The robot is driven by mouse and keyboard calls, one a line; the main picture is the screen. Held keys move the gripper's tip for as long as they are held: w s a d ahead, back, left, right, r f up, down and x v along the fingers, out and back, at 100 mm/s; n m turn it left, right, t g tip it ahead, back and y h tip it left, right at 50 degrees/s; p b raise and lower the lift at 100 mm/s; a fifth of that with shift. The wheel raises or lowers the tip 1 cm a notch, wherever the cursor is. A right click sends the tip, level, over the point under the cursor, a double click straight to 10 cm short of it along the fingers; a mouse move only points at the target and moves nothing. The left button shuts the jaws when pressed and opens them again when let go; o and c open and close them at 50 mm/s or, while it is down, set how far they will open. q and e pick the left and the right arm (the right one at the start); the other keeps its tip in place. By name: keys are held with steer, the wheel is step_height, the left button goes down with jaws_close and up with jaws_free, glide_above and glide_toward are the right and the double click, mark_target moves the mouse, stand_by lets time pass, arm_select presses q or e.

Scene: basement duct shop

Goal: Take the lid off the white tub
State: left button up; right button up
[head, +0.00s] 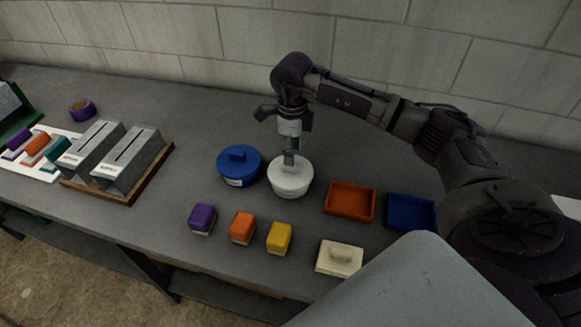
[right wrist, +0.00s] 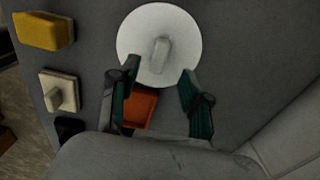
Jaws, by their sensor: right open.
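The white tub (head: 290,188) stands on the grey bench with its round white lid (head: 277,172) on top. The lid has an upright handle, which shows in the right wrist view (right wrist: 161,55) near the middle of the white disc. My right gripper (head: 291,143) is above the lid, pointing down. In the right wrist view its open fingers (right wrist: 158,78) are spread wide, one on either side of the handle's line, with nothing between them. I cannot tell exactly how far the fingertips are above the lid. My left gripper is not in view.
A blue lidded tub (head: 238,170) stands close on the left. An orange tray (head: 350,203) and a blue tray (head: 410,211) lie to the right. Purple, orange and yellow blocks (head: 279,238) and a cream handled block (head: 339,259) lie in front. Metal boxes (head: 128,163) stand farther left.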

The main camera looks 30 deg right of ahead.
mark_target(290, 168)
steer(key=shift+a+f+p, duration=0.1)
steer(key=shift+f+p, duration=0.2)
step_height(290, 168, down, 4)
steer(key=shift+a+r+p, duration=0.1)
steer(key=shift+r+p, duration=0.1)
steer(key=shift+p, duration=0.75)
steer(key=shift+w+f, duration=0.1)
steer(key=shift+f, duration=0.45)
jaws_close()
